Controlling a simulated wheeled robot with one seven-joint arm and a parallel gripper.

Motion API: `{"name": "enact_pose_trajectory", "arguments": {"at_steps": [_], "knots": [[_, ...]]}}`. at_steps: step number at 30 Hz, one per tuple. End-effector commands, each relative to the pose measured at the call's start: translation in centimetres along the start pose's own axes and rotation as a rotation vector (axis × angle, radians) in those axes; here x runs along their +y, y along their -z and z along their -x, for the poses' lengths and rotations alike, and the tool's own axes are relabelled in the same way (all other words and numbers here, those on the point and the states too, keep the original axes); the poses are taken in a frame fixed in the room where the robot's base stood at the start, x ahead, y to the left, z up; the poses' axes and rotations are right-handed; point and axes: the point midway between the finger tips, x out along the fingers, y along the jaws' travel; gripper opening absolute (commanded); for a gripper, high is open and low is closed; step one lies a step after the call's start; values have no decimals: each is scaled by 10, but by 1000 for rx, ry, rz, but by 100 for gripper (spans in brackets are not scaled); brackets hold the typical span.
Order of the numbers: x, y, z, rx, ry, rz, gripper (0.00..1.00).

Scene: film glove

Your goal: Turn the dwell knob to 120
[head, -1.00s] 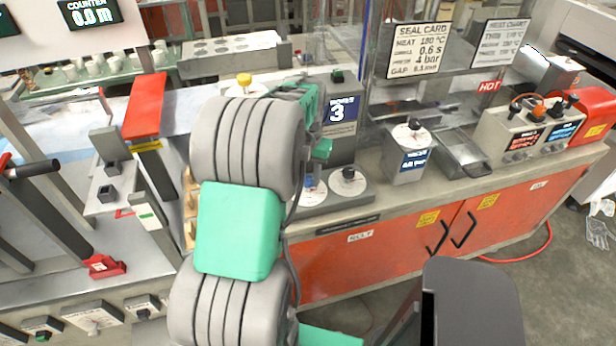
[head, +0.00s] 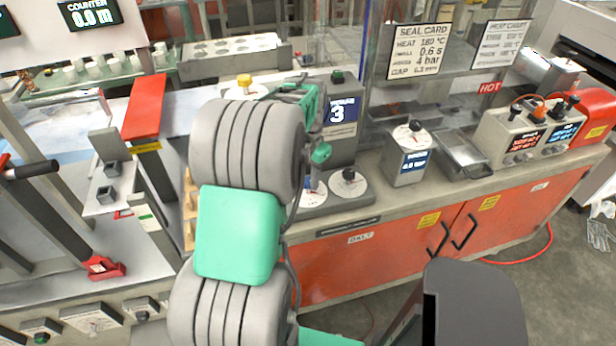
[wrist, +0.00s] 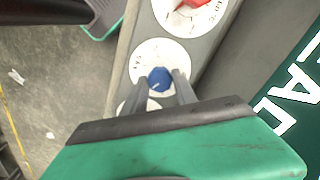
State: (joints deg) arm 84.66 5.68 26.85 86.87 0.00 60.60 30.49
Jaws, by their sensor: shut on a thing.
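In the wrist view a small blue knob (wrist: 159,79) stands on a round white dial plate (wrist: 146,52). My gripper (wrist: 164,82) is shut on this knob, with one grey finger on each side. The dial marks are too small and partly covered, so I cannot read the setting or confirm the dwell label. In the head view my own arm hides the fingertips and the knob.
A red knob (wrist: 190,3) on another white dial is just beyond in the wrist view. In the head view, two round dials sit beside a grey box with a screen reading 3 (head: 338,112). A gauge unit (head: 408,155) and metal tray (head: 463,152) stand to the right.

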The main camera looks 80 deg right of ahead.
Motion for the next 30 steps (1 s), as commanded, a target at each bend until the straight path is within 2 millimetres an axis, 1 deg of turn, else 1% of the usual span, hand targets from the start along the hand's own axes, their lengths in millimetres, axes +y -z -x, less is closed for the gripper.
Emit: {"name": "enact_pose_trajectory", "arguments": {"at_steps": [3, 4, 11, 12, 20, 23, 27, 30], "knots": [[0, 0, 0, -1, 0, 0, 0], [0, 0, 0, -1, 0, 1, 35], [0, 0, 0, 0, 0, 1, 54], [0, 0, 0, 0, 0, 1, 55], [0, 0, 3, 1, 1, 1, 55], [-1, 1, 16, 4, 2, 1, 55], [0, 1, 45, 4, 3, 1, 55], [0, 1, 63, 3, 2, 1, 55]]}}
